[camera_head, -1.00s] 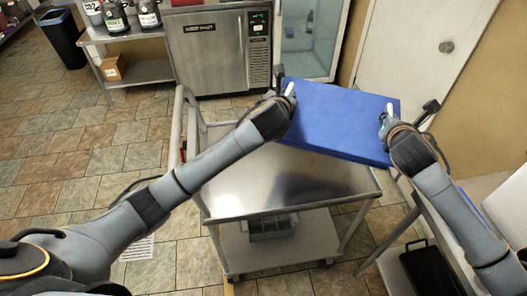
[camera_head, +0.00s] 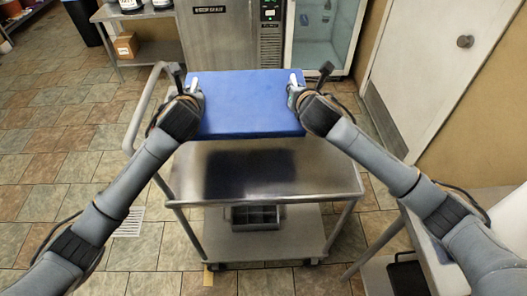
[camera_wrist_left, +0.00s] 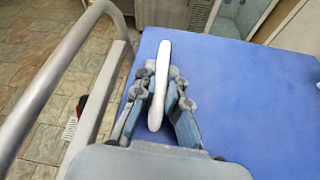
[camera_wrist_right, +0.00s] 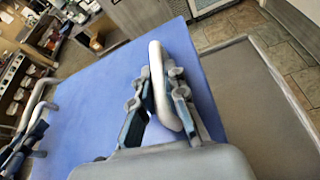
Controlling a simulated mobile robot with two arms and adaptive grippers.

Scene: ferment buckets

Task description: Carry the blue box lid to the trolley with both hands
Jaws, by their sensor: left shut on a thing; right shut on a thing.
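The blue box lid (camera_head: 248,105) is held flat over the far half of the steel trolley (camera_head: 300,178), with the near part of the trolley top bare. My left gripper (camera_head: 192,86) is shut on a pale handle at the lid's left side; this handle shows upright between the fingers in the left wrist view (camera_wrist_left: 160,80). My right gripper (camera_head: 295,86) is shut on the matching handle at the lid's right side, seen in the right wrist view (camera_wrist_right: 165,85). A dark reflection lies on the trolley top in front of the lid. I cannot tell whether the lid touches the trolley.
The trolley's push rail (camera_head: 143,105) rises at its left, close to my left gripper. A grey divided bin (camera_head: 255,216) sits on its lower shelf. A steel machine (camera_head: 228,35) and a glass-door cabinet (camera_head: 322,35) stand behind. A white table (camera_head: 505,235) is at right.

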